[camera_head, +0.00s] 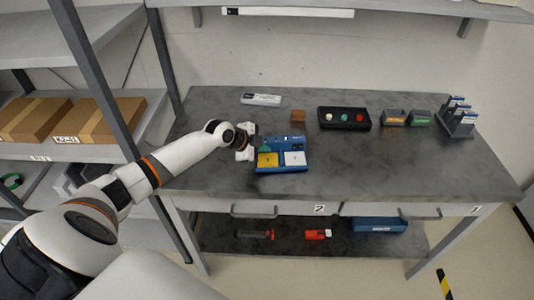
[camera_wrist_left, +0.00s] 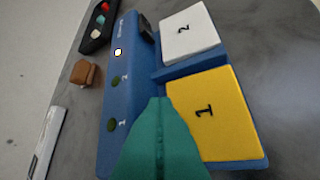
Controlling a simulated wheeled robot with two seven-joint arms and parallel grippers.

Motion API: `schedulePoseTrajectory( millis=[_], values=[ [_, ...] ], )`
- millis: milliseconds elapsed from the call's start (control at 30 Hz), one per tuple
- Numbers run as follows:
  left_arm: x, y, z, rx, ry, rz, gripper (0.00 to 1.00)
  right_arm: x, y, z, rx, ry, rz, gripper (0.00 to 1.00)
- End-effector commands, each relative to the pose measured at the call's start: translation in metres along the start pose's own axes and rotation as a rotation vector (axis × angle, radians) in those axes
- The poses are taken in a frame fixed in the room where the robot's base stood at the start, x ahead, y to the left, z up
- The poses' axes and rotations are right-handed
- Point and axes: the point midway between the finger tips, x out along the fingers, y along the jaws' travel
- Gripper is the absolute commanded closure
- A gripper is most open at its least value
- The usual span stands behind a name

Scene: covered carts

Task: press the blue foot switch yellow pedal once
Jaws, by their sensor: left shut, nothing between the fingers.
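The blue foot switch (camera_head: 281,168) lies on the grey table, with a yellow pedal (camera_head: 267,160) on the left and a white pedal (camera_head: 294,158) on the right. In the left wrist view the yellow pedal (camera_wrist_left: 207,112) is marked 1 and the white pedal (camera_wrist_left: 189,31) is marked 2. My left gripper (camera_head: 265,149) is shut and empty, just behind the yellow pedal. In the wrist view its teal fingertips (camera_wrist_left: 160,101) overlap the blue housing (camera_wrist_left: 133,75) and the pedal's edge. I cannot tell whether they touch. My right gripper is not in view.
A brown block (camera_head: 298,116), a black box with coloured buttons (camera_head: 344,125), small bins (camera_head: 394,118) and a grey rack (camera_head: 457,122) stand behind and to the right. A pale flat device (camera_head: 261,99) lies at the back. The front of the table is clear.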

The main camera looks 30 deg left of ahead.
Motion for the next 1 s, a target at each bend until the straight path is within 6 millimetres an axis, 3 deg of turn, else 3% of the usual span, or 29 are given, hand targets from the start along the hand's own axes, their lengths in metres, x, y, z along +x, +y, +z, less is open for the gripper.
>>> schedulePoseTrajectory(
  millis=[1000],
  values=[
    [0.0072,-0.0072,-0.0056,-0.001,0.003,-0.006,1.00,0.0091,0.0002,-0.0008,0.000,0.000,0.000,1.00]
  ],
)
